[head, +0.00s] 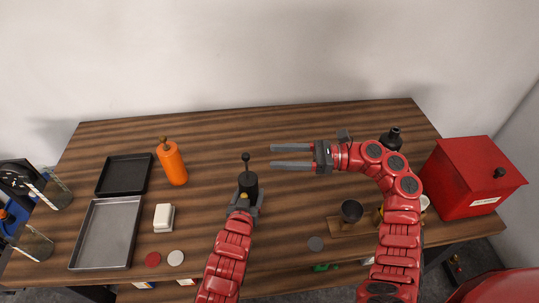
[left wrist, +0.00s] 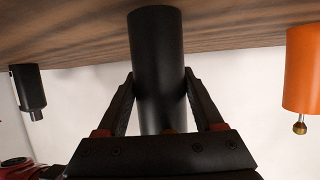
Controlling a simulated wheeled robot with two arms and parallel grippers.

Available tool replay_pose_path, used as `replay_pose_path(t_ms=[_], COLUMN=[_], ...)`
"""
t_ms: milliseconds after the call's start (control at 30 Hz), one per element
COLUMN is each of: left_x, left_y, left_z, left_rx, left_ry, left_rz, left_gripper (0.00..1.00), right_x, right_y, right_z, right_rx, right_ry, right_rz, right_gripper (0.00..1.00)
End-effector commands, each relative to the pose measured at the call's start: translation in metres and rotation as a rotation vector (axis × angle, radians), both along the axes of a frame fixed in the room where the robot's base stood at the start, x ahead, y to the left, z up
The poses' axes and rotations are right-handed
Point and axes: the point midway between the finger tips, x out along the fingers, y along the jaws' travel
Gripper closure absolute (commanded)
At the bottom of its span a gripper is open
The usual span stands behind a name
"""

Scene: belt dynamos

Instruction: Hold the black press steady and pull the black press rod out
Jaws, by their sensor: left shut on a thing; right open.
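My left gripper (head: 246,198) is shut on the press body from the front. In the left wrist view the black press (left wrist: 157,50) lies between both fingers of the left gripper (left wrist: 160,78); the rod is not visible there. My right gripper (head: 271,156) is open and empty. Its two fingers point left, to the right of the rod at about knob height in the picture, apart from it.
An orange bottle (head: 172,164), a black tray (head: 124,175), a grey tray (head: 107,234) and a white block (head: 164,217) are on the left. Table behind the press is clear.

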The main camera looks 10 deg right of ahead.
Motion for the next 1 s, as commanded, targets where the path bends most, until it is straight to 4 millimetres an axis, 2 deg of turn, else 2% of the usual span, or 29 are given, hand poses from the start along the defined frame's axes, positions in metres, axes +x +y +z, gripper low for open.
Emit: replay_pose_path(t_ms=[300, 333, 500, 800, 1000], left_x=[-0.001, -0.001, 0.000, -0.002, -0.020], left_y=[0.000, 0.000, 0.000, 0.000, 0.004], left_z=[-0.003, -0.003, -0.002, 0.000, 0.006], left_rx=[0.002, 0.002, 0.001, 0.000, -0.001], left_ry=[0.007, 0.007, 0.004, 0.001, 0.001], left_rz=[0.000, 0.000, 0.000, -0.001, -0.002], left_gripper=[1.00, 0.28, 0.00, 0.00, 0.00], right_x=[0.000, 0.000, 0.000, 0.000, 0.000], right_y=[0.000, 0.000, 0.000, 0.000, 0.000], right_z=[0.000, 0.000, 0.000, 0.000, 0.000], right_rx=[-0.001, -0.001, -0.001, -0.001, -0.001], right_ry=[0.000, 0.000, -0.001, 0.000, 0.000], right_rz=[0.000, 0.001, 0.001, 0.001, 0.001], right_gripper=[0.44, 0.44, 0.44, 0.44, 0.44])
